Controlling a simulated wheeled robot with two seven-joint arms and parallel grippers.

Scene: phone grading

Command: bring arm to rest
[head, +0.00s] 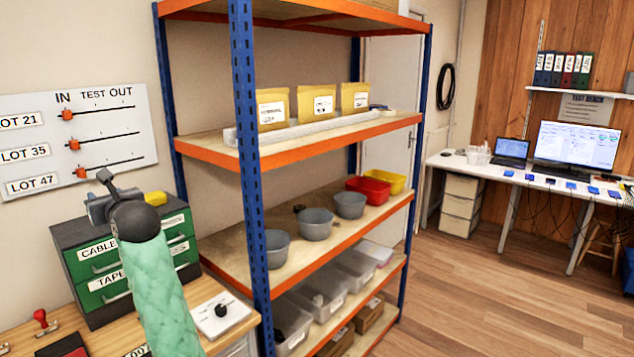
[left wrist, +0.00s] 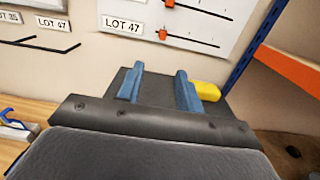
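My left arm, in a green padded sleeve, reaches up from the bottom of the head view. Its left gripper (head: 104,180) is in front of the wall board, above the green drawer cabinet (head: 100,252). In the left wrist view the two blue fingers of the gripper (left wrist: 158,82) stand apart with nothing held between them. The dark cabinet top (left wrist: 153,92) shows behind them. My right gripper is in neither view.
A sliding-marker board (head: 105,162) hangs on the wall. A yellow object (head: 156,198) lies on the cabinet. A tall shelf (head: 310,140) with bins stands to the right. The workbench (head: 118,335) holds a red-handled stamp (head: 42,320). The floor (head: 480,300) at right is clear.

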